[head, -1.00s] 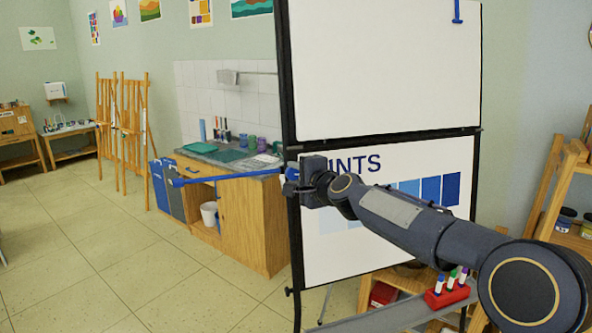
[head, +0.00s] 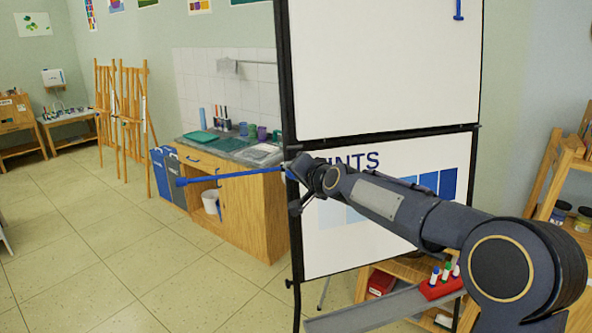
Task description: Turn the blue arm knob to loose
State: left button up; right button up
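A blue arm (head: 235,175) sticks out to the left from the left post of a black-framed whiteboard stand (head: 286,60). Its far end has a small blue tip. The blue knob cannot be made out; the place where the arm meets the post is largely covered by my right gripper. My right gripper (head: 294,187) comes in from the right, across the board, and is at the post by the blue arm's inner end. Whether its fingers are open or shut, or touch anything, is not clear. My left gripper is out of view.
The lower board shows blue tint swatches (head: 448,184). Below it, a grey ledge (head: 370,309) and a red marker holder (head: 440,290) stand near my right arm. A wooden sink cabinet (head: 250,215) is behind the blue arm. Open tiled floor (head: 110,250) lies to the left.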

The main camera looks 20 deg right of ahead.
jog(key=shift+f, duration=0.1)
dwell(0.4)
jog(key=o, duration=1)
jog(key=shift+c, duration=0.2)
jog(key=b+v, duration=0.1)
jog(key=v, duration=0.7)
jog(key=shift+w+a, duration=0.1)
